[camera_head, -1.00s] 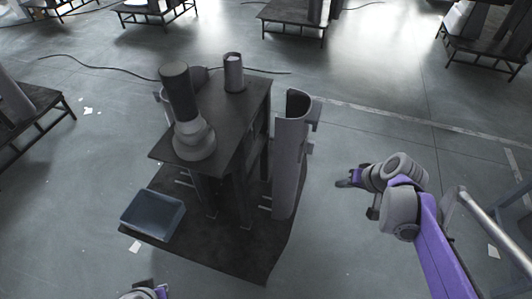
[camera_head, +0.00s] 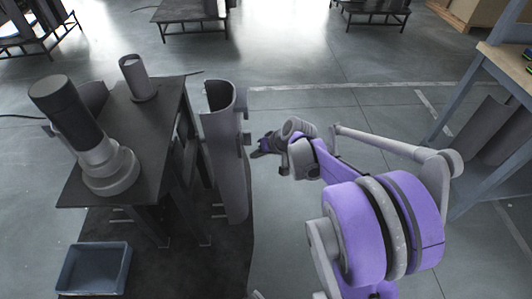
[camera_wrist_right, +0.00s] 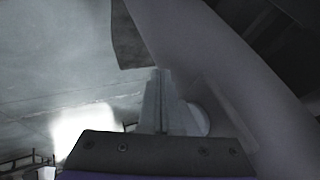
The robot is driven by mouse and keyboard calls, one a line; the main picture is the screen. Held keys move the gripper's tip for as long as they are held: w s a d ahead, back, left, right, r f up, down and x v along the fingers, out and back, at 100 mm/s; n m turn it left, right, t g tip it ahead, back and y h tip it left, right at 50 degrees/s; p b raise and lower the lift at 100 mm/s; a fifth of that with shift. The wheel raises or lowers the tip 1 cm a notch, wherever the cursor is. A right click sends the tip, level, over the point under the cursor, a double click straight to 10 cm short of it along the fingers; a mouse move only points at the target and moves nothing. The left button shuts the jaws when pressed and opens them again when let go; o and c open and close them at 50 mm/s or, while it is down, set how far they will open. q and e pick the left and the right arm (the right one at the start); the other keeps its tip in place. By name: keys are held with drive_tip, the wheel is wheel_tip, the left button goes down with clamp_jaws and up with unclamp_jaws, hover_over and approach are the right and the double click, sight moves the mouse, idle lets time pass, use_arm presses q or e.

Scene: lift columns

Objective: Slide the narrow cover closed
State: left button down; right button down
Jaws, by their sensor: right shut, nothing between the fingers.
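The narrow cover (camera_head: 228,175) is a tall grey curved shell. It stands upright at the right side of the dark lift-column stand (camera_head: 160,120), with small tabs on its right edge. In the right wrist view the cover (camera_wrist_right: 205,50) fills much of the right side as a pale curved surface. My right gripper (camera_head: 256,152) is just right of the cover, near its tabs, fingers pointing left. Its fingers (camera_wrist_right: 160,78) are closed together and empty, close to the cover; whether they touch it I cannot tell. My left gripper is out of view.
A large column (camera_head: 85,135) and a small cylinder (camera_head: 138,78) stand on the stand's top. A blue-grey bin (camera_head: 93,268) lies low at the left. A workbench (camera_head: 490,120) stands at the right. Floor behind the cover is open.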

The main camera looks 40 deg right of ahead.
drive_tip(key=shift+w+a+r, duration=0.15)
drive_tip(key=shift+w+a, duration=0.65)
drive_tip(key=shift+a, duration=0.25)
drive_tip(key=w+a, duration=0.2)
drive_tip(key=a, duration=0.1)
drive_tip(key=w+a, duration=0.3)
drive_tip(key=shift+w+a, duration=0.1)
drive_tip(key=shift+a, duration=0.05)
